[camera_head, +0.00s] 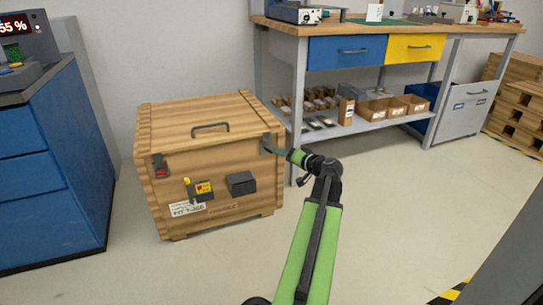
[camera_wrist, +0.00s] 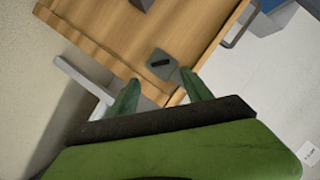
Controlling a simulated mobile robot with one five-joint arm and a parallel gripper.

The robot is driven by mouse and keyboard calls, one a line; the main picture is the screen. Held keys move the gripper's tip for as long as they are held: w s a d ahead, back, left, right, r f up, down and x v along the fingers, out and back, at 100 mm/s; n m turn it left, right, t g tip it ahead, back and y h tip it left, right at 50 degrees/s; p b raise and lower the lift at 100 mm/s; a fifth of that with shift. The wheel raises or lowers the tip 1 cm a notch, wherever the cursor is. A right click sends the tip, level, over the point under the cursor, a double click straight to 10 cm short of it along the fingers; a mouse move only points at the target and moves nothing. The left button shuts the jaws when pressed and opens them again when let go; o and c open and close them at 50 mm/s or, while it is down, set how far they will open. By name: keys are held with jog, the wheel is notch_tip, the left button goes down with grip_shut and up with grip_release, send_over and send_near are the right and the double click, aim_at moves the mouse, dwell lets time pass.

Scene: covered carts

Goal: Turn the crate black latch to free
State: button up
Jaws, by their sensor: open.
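The wooden crate (camera_head: 225,207) stands on the floor with its lid down. A dark grey latch plate with a small black bar, the black latch (camera_wrist: 161,63), sits near the crate's upper right front corner. In the head view the gripper partly covers this latch (camera_head: 265,142). My gripper (camera_head: 272,150) is at that corner, close to the latch. In the wrist view its two green fingers (camera_wrist: 160,92) are apart, with the latch just beyond the gap between them. Nothing is held. I cannot tell whether a finger touches the plate.
A red latch (camera_head: 160,168) is at the crate's upper left front. A yellow-topped lever (camera_head: 188,188) and a dark box (camera_head: 241,183) are on the front. A blue cabinet (camera_head: 50,175) stands left, a workbench (camera_head: 400,27) behind right.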

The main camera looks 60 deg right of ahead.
aim_at(270, 151)
jog(key=b+x, duration=0.2)
jog(key=x, duration=0.7)
